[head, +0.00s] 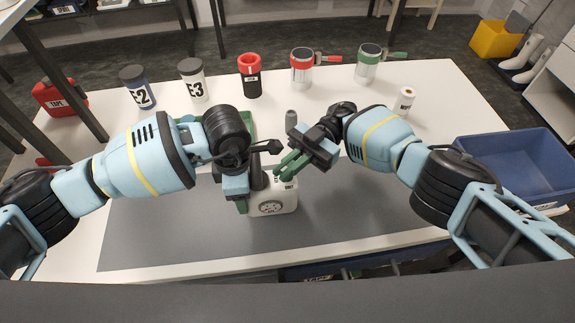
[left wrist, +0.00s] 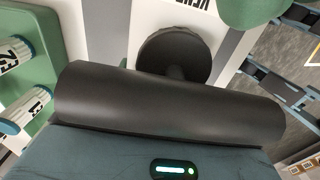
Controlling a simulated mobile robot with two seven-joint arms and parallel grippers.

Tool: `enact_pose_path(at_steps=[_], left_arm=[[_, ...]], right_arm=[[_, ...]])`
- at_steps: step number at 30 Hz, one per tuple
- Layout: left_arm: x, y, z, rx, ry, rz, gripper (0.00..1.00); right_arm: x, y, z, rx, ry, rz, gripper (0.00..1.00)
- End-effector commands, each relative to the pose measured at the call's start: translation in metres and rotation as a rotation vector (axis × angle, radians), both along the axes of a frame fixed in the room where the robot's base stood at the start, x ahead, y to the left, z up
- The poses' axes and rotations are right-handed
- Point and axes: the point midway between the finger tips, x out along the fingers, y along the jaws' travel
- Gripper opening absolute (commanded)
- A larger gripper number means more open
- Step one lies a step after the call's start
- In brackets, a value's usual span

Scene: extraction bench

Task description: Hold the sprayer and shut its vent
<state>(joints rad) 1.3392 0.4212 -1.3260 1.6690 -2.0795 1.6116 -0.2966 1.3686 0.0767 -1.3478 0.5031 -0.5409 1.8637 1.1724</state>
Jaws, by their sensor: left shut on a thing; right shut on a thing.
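The sprayer (head: 285,205) stands on the grey mat, a white body with a round gauge on its front and small black lettering. My left gripper (head: 246,192) is shut on the sprayer's dark handle, which shows as a thick grey cylinder (left wrist: 170,105) in the left wrist view. A black round knob (left wrist: 172,55) shows beyond the handle, near partly cut-off lettering. My right gripper (head: 284,166), with green fingers, is shut at the sprayer's top right, by its lettering. What it grips, apparently the vent, is hidden by the fingers.
Behind stand jars marked E2 (head: 138,88) and E3 (head: 193,80), a red-topped black container (head: 250,75), red (head: 302,68) and green (head: 368,63) banded cans and a white roll (head: 404,101). A green tray (left wrist: 45,95) is close to the left gripper. The front mat is clear.

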Motion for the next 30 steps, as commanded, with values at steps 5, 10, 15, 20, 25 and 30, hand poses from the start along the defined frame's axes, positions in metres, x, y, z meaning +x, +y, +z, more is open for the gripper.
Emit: enact_pose_path(at_steps=[5,10,15,20,25,30], left_arm=[[-0.0001,-0.0008,0.0006,-0.002,0.000,-0.002,0.30],[0.0001,-0.0006,0.0006,-0.002,0.000,-0.001,0.30],[0.0003,-0.0004,0.0006,-0.001,-0.001,0.000,0.30],[0.0004,-0.0002,0.0005,-0.001,-0.001,0.001,0.30],[0.0005,0.0000,0.0005,-0.001,-0.001,0.001,0.30],[0.0005,0.0001,0.0005,-0.001,-0.001,0.001,0.30]], right_arm=[[-0.0002,-0.0004,-0.0016,-0.004,0.001,-0.002,0.22],[-0.0001,-0.0002,-0.0009,-0.002,0.001,-0.001,0.30],[0.0000,-0.0001,-0.0004,-0.001,0.000,-0.002,0.30],[0.0004,-0.0009,-0.0009,-0.001,-0.002,-0.018,0.30],[0.0006,-0.0008,-0.0013,0.001,-0.004,-0.064,0.30],[0.0004,-0.0007,-0.0011,0.001,-0.004,-0.127,0.30]])
